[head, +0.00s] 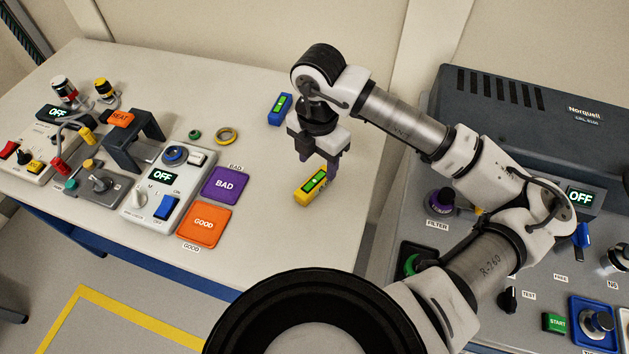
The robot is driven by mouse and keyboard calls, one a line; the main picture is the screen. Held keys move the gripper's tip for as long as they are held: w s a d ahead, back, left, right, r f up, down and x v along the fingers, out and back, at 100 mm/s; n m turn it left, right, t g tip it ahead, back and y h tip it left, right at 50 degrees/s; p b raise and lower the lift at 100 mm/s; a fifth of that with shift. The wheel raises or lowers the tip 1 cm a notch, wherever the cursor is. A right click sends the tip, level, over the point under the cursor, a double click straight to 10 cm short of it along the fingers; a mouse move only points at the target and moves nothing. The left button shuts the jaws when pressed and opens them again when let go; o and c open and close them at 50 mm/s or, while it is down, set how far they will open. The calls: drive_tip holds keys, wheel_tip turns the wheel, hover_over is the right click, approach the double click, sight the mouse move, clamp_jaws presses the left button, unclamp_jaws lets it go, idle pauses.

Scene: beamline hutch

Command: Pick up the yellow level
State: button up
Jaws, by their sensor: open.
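The yellow level (311,188) lies on the white table near its right edge, with a green vial window on its upper face. My gripper (318,167) points down just above and behind it in the head view. The jaws are open, with one finger on the left and one close to the level's far right end. I cannot tell whether a finger touches the level. A similar blue level (280,109) lies farther back, to the left of my gripper.
Orange GOOD (205,222) and purple BAD (226,186) pads lie left of the yellow level. Control boxes, a dark SEAT stand (133,140) and rings (227,135) fill the table's left. A grey console (510,130) with knobs stands right. Bare table surrounds the level.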

sight(315, 181)
drive_tip(key=shift+s+a+f+p, duration=0.15)
drive_tip(key=shift+f+p, duration=0.4)
drive_tip(key=shift+f, duration=0.8)
drive_tip(key=shift+s+a+f+p, duration=0.15)
drive_tip(key=shift+f+p, duration=0.4)
drive_tip(key=shift+f, duration=0.75)
drive_tip(key=c, duration=1.1)
drive_tip(key=shift+c, duration=0.3)
drive_tip(key=shift+r, duration=0.1)
